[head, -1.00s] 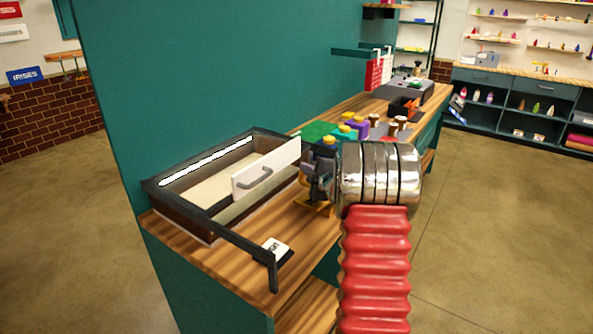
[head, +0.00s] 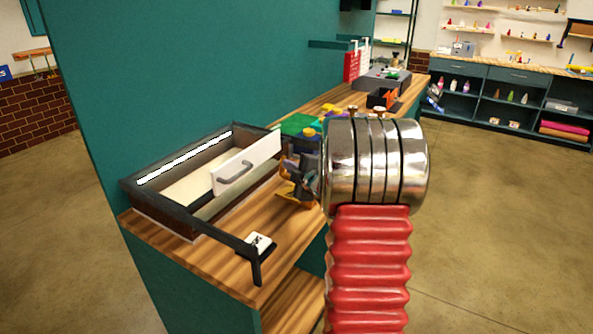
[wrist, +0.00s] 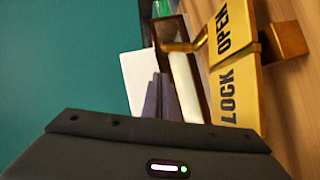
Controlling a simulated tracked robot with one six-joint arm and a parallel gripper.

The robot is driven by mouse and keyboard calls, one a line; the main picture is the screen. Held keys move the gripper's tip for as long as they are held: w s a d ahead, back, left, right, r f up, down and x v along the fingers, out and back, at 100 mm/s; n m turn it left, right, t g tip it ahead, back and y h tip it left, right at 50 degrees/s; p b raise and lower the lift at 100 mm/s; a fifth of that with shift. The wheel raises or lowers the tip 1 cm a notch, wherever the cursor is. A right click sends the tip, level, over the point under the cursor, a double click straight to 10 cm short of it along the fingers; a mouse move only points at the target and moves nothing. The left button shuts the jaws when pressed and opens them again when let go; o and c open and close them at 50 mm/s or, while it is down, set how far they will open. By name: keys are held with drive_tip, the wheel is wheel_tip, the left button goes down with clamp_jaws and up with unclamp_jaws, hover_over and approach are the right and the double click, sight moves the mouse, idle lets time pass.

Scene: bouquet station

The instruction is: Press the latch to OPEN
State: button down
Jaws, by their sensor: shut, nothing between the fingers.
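The latch plate (wrist: 228,70) is yellow, with OPEN and LOCK in black letters, at the right of the wrist view. A yellow lever (wrist: 185,46) and a yellow block (wrist: 289,41) adjoin it. In the head view a bit of yellow (head: 289,193) shows low beside my gripper. My gripper (head: 298,175) is shut and empty, just right of the white panel; its grey fingers (wrist: 160,96) show left of the latch plate in the wrist view. Contact with the latch cannot be told. My arm hides part of this area in the head view.
A dark-framed tray (head: 190,211) with a white handled panel (head: 246,163) stands on the wooden counter (head: 222,260). A small white sign (head: 258,242) is at its front. A teal wall (head: 180,70) rises behind. Green blocks (head: 298,124) and an orange-black bin (head: 383,97) lie farther along.

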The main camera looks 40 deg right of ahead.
drive_tip(key=shift+v, duration=2.45)
drive_tip(key=shift+d+r, duration=0.1)
drive_tip(key=shift+r, duration=0.05)
drive_tip(key=shift+w+a+r, duration=0.1)
drive_tip(key=shift+a+r, duration=0.1)
drive_tip(key=shift+a, duration=0.1)
drive_tip(key=s+a+r+m+g+h, duration=0.1)
drive_tip(key=s+a+r+m+g, duration=0.2)
drive_tip(key=a, duration=0.5)
drive_tip(key=s+a+r+m+g, duration=0.1)
drive_tip(key=s+a+r+m, duration=0.25)
drive_tip(key=a, duration=0.45)
drive_tip(key=s+a+f+m+g+y, duration=0.2)
drive_tip(key=s+a+g, duration=0.1)
drive_tip(key=s+a, duration=0.8)
drive_tip(key=s+a+f+m+g+y, duration=0.2)
drive_tip(key=s+a+f+m, duration=0.1)
drive_tip(key=s+a, duration=0.8)
drive_tip(key=shift+a+f+g+y, duration=0.15)
drive_tip(key=shift+a+g+y, duration=0.15)
drive_tip(key=shift+g, duration=0.1)
